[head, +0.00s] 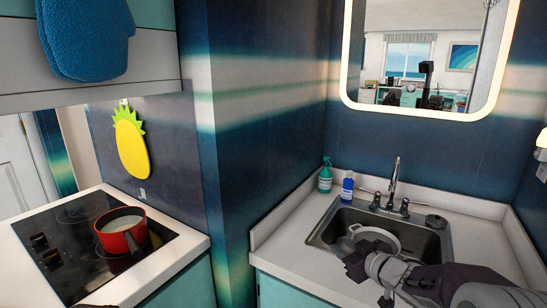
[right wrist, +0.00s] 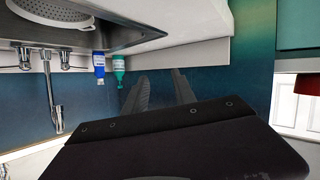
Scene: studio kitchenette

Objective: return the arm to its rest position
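My right gripper (head: 355,262) is over the front left part of the sink in the head view, its arm coming in from the lower right. In the right wrist view, which looks upside down, its two dark fingers (right wrist: 158,86) stand apart with nothing between them. My left gripper does not show in either view.
The sink (head: 318,237) holds a grey colander (head: 376,236); the faucet (head: 394,178) stands behind. A green bottle (head: 325,177) and a blue bottle (head: 347,187) stand at the back left. A red pot (head: 120,240) with whitish contents sits on the black cooktop (head: 62,263).

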